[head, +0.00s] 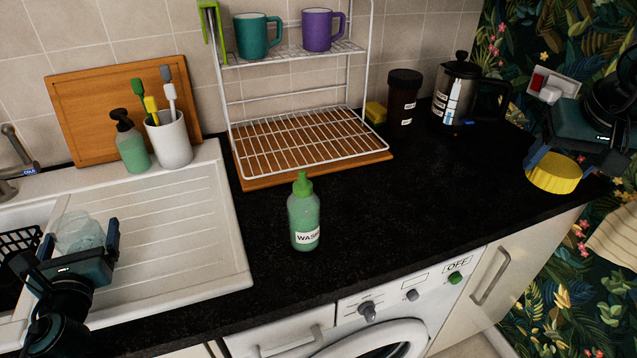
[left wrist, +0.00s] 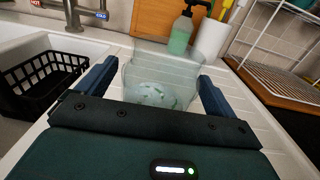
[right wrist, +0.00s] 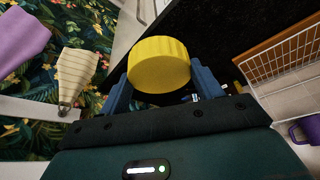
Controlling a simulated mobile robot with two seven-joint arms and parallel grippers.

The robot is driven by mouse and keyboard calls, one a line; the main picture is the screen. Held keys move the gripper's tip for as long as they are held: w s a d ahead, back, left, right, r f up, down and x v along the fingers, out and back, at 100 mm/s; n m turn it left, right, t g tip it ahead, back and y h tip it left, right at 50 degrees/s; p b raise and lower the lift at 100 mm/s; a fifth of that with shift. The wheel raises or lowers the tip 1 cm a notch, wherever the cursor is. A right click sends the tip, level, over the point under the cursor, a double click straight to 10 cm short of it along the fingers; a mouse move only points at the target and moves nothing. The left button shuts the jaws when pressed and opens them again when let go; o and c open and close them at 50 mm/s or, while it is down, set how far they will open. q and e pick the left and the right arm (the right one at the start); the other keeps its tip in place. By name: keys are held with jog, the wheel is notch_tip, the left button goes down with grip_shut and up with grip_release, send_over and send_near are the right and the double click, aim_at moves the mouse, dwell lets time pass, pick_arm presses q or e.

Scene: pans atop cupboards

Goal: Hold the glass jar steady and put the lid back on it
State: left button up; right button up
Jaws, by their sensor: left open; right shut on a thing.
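The glass jar (head: 80,232) is clear and open-topped and stands on the white draining board at the left. In the left wrist view the jar (left wrist: 155,85) sits between the fingers of my left gripper (left wrist: 150,88). That gripper (head: 78,238) is open around the jar, with a gap visible at least on one side. The yellow lid (head: 553,174) is held at the far right by my right gripper (head: 560,165). In the right wrist view the ribbed lid (right wrist: 158,66) is between both fingertips, clear of any surface below.
A green wash bottle (head: 304,218) stands on the black worktop (head: 420,190) mid-view. A white wire rack (head: 300,140) with mugs is behind it. A soap bottle (head: 131,145) and white cup (head: 170,140) stand behind the jar. A black basket (left wrist: 45,88) is in the sink.

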pick_arm(q)
jog(key=c, duration=1.3)
